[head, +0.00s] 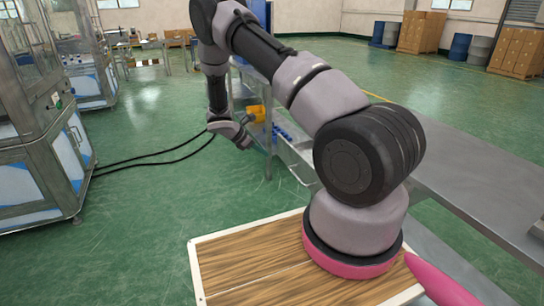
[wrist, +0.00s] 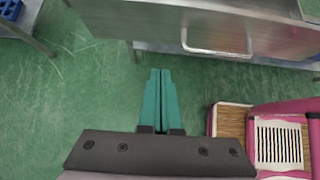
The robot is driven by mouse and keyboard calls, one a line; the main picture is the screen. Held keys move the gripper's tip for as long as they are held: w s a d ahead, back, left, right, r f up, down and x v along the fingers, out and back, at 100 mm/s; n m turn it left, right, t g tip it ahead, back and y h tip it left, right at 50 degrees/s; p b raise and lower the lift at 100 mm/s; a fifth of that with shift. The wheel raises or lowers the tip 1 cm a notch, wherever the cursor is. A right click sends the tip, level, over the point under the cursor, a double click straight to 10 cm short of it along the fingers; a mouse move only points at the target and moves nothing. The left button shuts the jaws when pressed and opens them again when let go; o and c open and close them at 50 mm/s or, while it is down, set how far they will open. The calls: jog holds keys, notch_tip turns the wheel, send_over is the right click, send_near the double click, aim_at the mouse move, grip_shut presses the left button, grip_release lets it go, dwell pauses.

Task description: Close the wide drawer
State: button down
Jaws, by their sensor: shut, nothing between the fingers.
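A wide grey metal drawer front (wrist: 150,22) with a U-shaped handle (wrist: 217,52) spans the top of the wrist view. How far it stands out cannot be told, and I cannot make it out in the head view, where my arm covers part of the bench. My gripper (wrist: 160,72) has teal fingers lying side by side, shut and empty. Its tips appear below and left of the handle in the wrist view, apart from it, with green floor around them. In the head view my gripper (head: 243,142) hangs beside the bench, left of its legs.
A long steel bench (head: 460,170) runs along the right. A yellow bin (head: 257,113) and small blue items (head: 282,132) are near its lower shelf. A glass-sided machine (head: 45,120) stands left, with black cables (head: 150,160) across the floor.

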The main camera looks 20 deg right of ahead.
aim_at(292, 163)
jog(key=shift+d+r+x, duration=0.35)
jog(key=shift+x, duration=1.65)
jog(key=shift+d+r+x, duration=0.35)
jog(key=shift+x, duration=1.65)
jog(key=shift+d+r+x, duration=0.35)
jog(key=shift+x, duration=1.65)
jog(key=shift+d, duration=0.1)
